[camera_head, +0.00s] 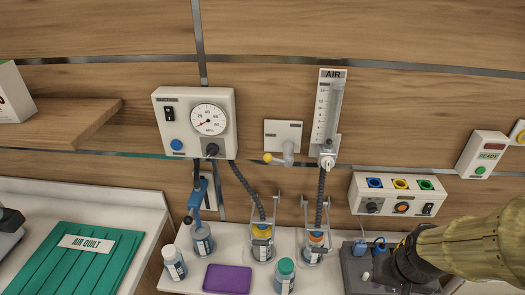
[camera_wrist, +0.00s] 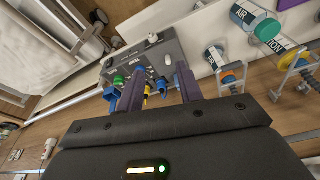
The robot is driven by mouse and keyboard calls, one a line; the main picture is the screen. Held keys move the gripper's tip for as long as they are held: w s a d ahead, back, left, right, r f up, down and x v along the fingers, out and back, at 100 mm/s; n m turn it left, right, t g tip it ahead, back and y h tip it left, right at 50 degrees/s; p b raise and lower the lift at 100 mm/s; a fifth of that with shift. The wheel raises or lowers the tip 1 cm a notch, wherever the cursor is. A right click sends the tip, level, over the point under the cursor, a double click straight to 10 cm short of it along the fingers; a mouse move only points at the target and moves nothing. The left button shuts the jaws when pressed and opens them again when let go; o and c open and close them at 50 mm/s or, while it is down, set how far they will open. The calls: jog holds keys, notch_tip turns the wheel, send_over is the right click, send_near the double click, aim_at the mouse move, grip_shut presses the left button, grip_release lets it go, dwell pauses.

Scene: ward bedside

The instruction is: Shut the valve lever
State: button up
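The valve lever (camera_head: 276,159) is on a pale wall plate (camera_head: 283,134), between the gauge box and the AIR flowmeter. It has a grey hub and a yellow knob on its end. The lever arm lies roughly level, with the knob to the left. I cannot make out the lever in the wrist view. My gripper (camera_wrist: 157,83) shows two dark purple fingers standing apart, with no held object visible between them. In the head view my arm enters at lower right, and its black wrist is over the grey box, well right of and below the lever. The fingertips are unclear there.
A gauge box (camera_head: 226,145) and an AIR flowmeter (camera_head: 325,105) flank the lever. Hoses run down to jars (camera_head: 262,245) on the shelf below. A socket panel (camera_head: 399,194) is to the right. A grey box (camera_wrist: 172,55) with coloured plugs is beyond my fingers.

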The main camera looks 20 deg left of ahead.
jog(key=shift+o, duration=0.6)
jog(key=shift+s, duration=0.1)
jog(key=shift+o, duration=0.6)
jog(key=w+a+r+n+t+y+b, duration=0.2)
jog(key=w+a+n+t, duration=0.15)
jog(key=a, duration=0.45)
jog(key=w+a+r+n+t+y+b, duration=0.1)
jog(key=w+a+n+t+b, duration=0.1)
jog(key=w+a+t, duration=0.45)
jog(key=s+a+r+n+t+y+b, duration=0.3)
jog(key=a+r, duration=0.6)
jog(key=a, duration=0.3)
jog(key=shift+s+a+t+y+b, duration=0.4)
jog(key=shift+s+t+y+b, duration=0.1)
jog(key=shift+s, duration=0.4)
